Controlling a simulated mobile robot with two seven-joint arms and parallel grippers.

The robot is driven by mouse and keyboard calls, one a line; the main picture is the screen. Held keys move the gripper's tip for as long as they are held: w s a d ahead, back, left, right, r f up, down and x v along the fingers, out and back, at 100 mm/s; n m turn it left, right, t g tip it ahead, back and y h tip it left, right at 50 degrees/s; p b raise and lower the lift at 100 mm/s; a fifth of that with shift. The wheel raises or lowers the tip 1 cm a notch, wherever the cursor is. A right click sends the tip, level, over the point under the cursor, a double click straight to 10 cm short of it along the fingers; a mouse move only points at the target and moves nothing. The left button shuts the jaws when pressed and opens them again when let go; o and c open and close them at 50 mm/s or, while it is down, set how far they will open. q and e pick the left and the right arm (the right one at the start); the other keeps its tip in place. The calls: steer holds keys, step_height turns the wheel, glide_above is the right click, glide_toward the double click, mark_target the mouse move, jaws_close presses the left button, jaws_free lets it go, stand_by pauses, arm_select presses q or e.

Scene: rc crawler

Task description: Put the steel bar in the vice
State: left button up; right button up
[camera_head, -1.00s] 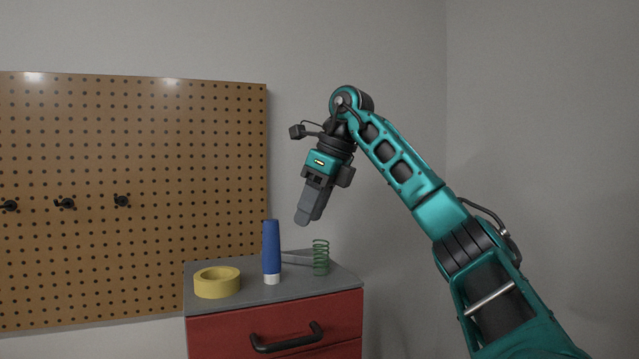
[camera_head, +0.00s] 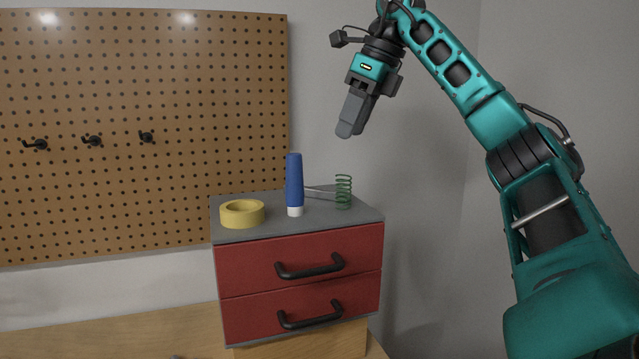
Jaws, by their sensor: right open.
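A thin light-grey bar, which looks like the steel bar (camera_head: 320,190), lies on the grey top of a red drawer cabinet (camera_head: 262,231). A blue tube and a green spring partly hide it. My right gripper (camera_head: 350,130) is open and empty, pointing down in the air above the cabinet, clear of everything on it. My left gripper is not in view. No vice is in view.
A yellow tape roll (camera_head: 242,214), the blue tube (camera_head: 294,182) standing upright and the green spring (camera_head: 344,192) crowd the cabinet top. A pegboard (camera_head: 150,90) with black hooks is behind. The cabinet stands on a wooden surface (camera_head: 150,330).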

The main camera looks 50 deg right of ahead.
mark_target(324, 190)
steer(key=shift+w+x, duration=0.1)
steer(key=shift+x, duration=3)
steer(key=shift+w+x, duration=0.15)
steer(key=shift+x, duration=2.95)
steer(key=shift+d, duration=0.15)
steer(key=shift+c, duration=0.2)
steer(key=shift+r, duration=0.1)
jaws_close()
